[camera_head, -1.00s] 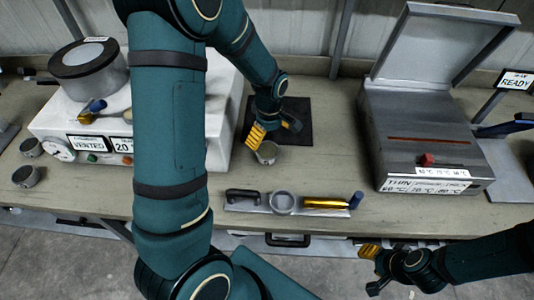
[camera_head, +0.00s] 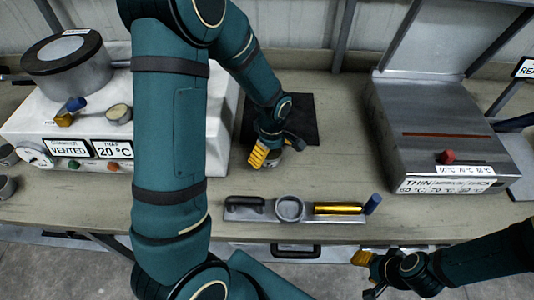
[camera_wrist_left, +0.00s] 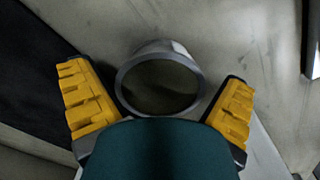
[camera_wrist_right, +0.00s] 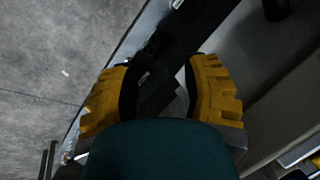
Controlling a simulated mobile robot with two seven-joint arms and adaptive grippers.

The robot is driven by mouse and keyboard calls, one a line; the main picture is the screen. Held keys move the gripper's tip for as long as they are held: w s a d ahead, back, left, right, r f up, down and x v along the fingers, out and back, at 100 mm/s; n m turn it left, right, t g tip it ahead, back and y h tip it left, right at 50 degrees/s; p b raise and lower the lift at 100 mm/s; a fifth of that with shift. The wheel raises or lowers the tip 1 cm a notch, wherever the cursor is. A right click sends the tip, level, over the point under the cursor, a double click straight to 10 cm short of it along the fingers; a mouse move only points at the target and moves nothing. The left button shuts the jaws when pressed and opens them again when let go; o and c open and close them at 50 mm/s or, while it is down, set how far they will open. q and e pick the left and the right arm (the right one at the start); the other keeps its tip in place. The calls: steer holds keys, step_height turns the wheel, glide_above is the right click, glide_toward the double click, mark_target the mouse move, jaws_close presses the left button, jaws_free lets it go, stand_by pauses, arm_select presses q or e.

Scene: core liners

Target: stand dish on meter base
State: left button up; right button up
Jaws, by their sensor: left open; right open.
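A small round metal dish (camera_wrist_left: 160,84) with a raised rim stands on the worktop. In the left wrist view it lies between the yellow fingers of my left gripper (camera_wrist_left: 158,105), which is open with a gap on each side. In the head view my left gripper (camera_head: 268,157) covers most of the dish (camera_head: 273,160). A flat grey base plate (camera_head: 265,214), possibly the meter base, lies at the bench's front edge. It bears a dark handle, a grey ring (camera_head: 289,208) and a gold cylinder (camera_head: 338,208). My right gripper (camera_wrist_right: 160,85) is open and empty near the bench's front edge.
A white box marked VENTED (camera_head: 70,120) stands left, with a round drum (camera_head: 70,65) and a small cup (camera_head: 118,113) on top. A grey machine with raised lid (camera_head: 430,130) stands right. A black mat (camera_head: 300,115) lies behind my left gripper. Worktop between is clear.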

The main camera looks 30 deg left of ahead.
arm_select(q)
steer(key=shift+s+d+f, duration=0.1)
steer(key=shift+f, duration=0.5)
steer(key=c, duration=1.1)
steer(key=shift+c, duration=0.2)
steer(key=shift+r, duration=0.1)
